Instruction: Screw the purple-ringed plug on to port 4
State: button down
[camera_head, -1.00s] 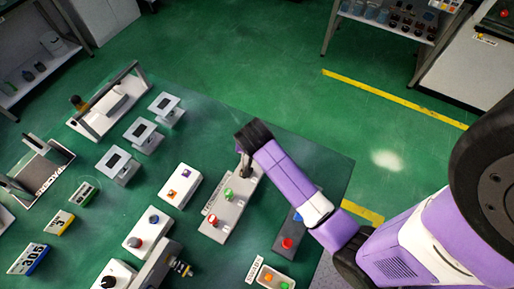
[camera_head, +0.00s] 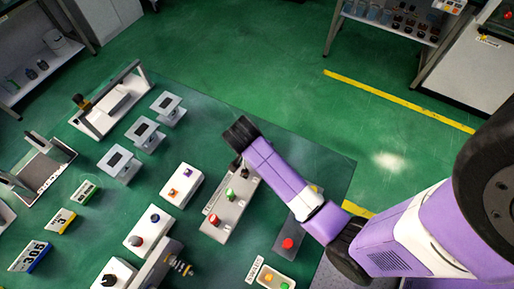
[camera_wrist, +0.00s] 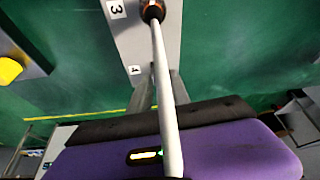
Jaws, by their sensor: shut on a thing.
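My gripper (camera_wrist: 155,88) points at the long grey port panel in the wrist view (camera_wrist: 150,45), with its fingers close to the label 4. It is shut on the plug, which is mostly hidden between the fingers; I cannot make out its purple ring. A white cable (camera_wrist: 163,85) runs down the middle of the wrist view and covers part of the fingers. A dark plug with an orange ring (camera_wrist: 153,10) is beside the label 3. In the head view the panel (camera_head: 222,214) carries a green (camera_head: 230,193) and a red part (camera_head: 214,220), and my gripper (camera_head: 237,170) is at its far end.
A dark box with a red button (camera_head: 288,243) stands right of the panel. A tray with coloured buttons (camera_head: 270,277) is in front. A yellow knob (camera_wrist: 9,70) shows at the left of the wrist view. Green table is clear beyond the panel.

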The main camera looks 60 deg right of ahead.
jog(key=c, duration=1.2)
grip_release()
jog(key=b+v, duration=0.1)
jog(key=v, duration=0.6)
jog(key=shift+r, duration=0.35)
jog(key=shift+a, duration=0.15)
